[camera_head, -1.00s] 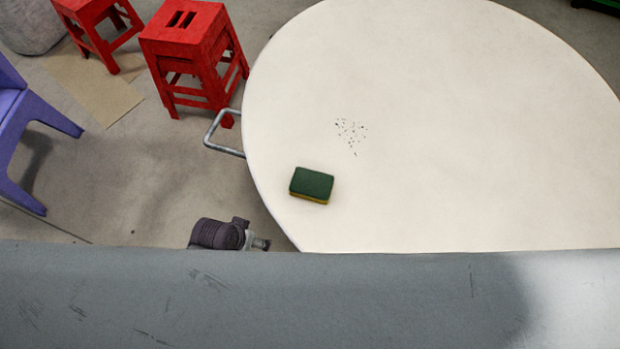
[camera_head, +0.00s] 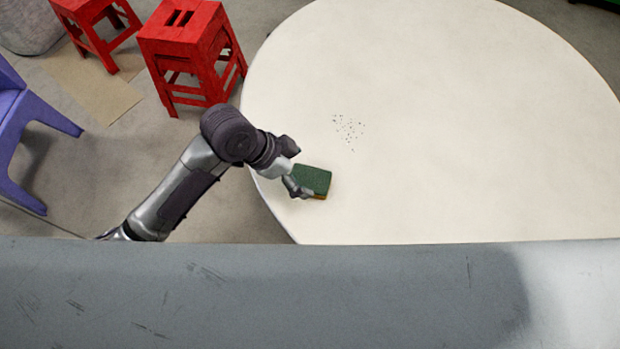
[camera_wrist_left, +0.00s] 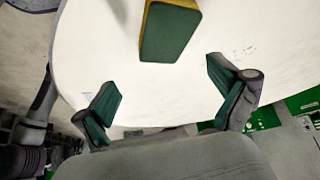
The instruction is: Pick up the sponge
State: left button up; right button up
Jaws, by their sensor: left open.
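The sponge (camera_head: 314,180), dark green on top with a yellow-orange layer below, lies on the white round table (camera_head: 450,130) near its left edge. My left gripper (camera_head: 296,178) is at the sponge's left side in the head view, with one finger at its lower left corner. In the left wrist view the sponge (camera_wrist_left: 170,32) is at the top, beyond the fingertips and between their lines. The two fingers of my left gripper (camera_wrist_left: 163,83) are spread wide with nothing between them. Whether a finger touches the sponge cannot be told. My right gripper is not in view.
Dark crumbs (camera_head: 348,130) lie on the table above the sponge. Red stools (camera_head: 187,50) and a purple chair (camera_head: 32,125) stand on the floor to the left. A grey surface (camera_head: 300,295) crosses the bottom. The table's right side is clear.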

aim_at(309, 178)
pick_arm(q)
jog(key=w+a+r+m+g+y, duration=0.2)
jog(key=w+a+r+m+g, duration=0.1)
jog(key=r+m, duration=0.25)
jog(key=shift+m, duration=0.25)
jog(key=x, duration=0.9)
jog(key=shift+w+d+r+p, duration=0.1)
jog(key=shift+w+d+p, duration=0.15)
jog(key=shift+w+p, duration=0.1)
jog(key=x, duration=0.5)
jog(key=shift+p, duration=0.4)
jog(key=shift+a+f, duration=0.1)
jog(key=shift+f, duration=0.2)
jog(key=shift+c, duration=0.2)
jog(key=c, duration=0.8)
